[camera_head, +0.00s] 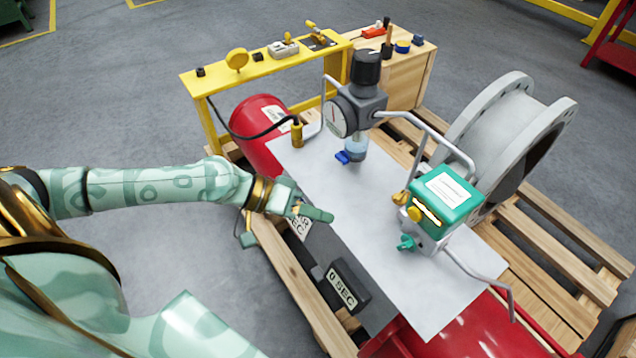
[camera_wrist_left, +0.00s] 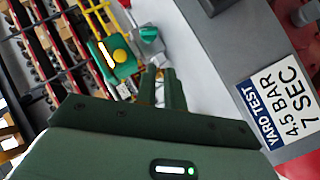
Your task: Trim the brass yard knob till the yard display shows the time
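A teal valve actuator box (camera_head: 453,196) has a lit yellow strip and a round yellow-brass knob (camera_head: 414,214) on its front; a smaller brass part (camera_head: 400,197) sits beside it. In the left wrist view the knob (camera_wrist_left: 119,55) shows beyond my fingers. I cannot tell which brass part is the yard knob. A dark display block (camera_head: 343,288) reads "0 SEC". The yard sign (camera_wrist_left: 283,92) reads "YARD TEST 4.5 BAR 7 SEC". My left gripper (camera_head: 318,214) is empty, left of the actuator and apart from it; its fingers (camera_wrist_left: 160,86) have a narrow gap. My right gripper is out of view.
A regulator with a dial gauge (camera_head: 338,117) and black knob stands on the light plate (camera_head: 380,240). Grey pipes rise around it. A grey flanged spool (camera_head: 505,125) stands right, a yellow bench (camera_head: 265,70) behind. Red cylinders and wooden pallets lie around.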

